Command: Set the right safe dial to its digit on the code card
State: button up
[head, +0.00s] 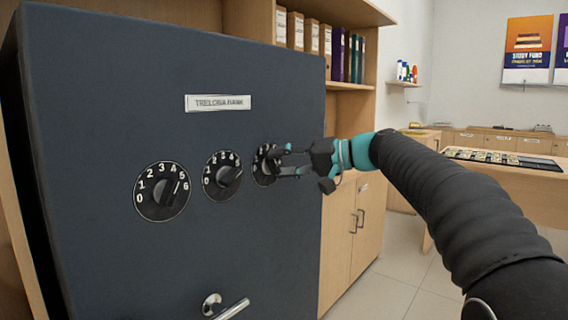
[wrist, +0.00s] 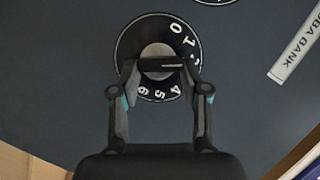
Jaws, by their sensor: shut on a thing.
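The right safe dial (head: 263,165) is a black disc with white digits on the dark blue safe door (head: 110,110). In the wrist view this dial (wrist: 130,50) shows its digits around a grey centre knob (wrist: 155,50). My gripper (head: 280,163) comes from the right and is shut on the knob, one finger on each side; the fingers also show in the wrist view (wrist: 159,68). The knob's dark bar points right in the wrist view, towards the 2–3 side. A finger partly covers those digits, so I cannot tell the exact one. No code card shows.
The left dial (head: 150,203) and middle dial (head: 212,188) sit left of my gripper. A bank nameplate (head: 218,103) is above and a door handle (head: 232,309) below. Wooden shelves with binders (head: 311,37) stand behind the safe. A desk (head: 510,174) is at the far right.

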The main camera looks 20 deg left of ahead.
jog(key=o, duration=1.1)
jog(key=shift+o, duration=0.2)
jog(key=d+r, duration=0.2)
jog(key=d, duration=0.9)
jog(key=shift+s+d, duration=0.3)
jog(key=shift+d, duration=0.05)
jog(key=shift+r, duration=0.1)
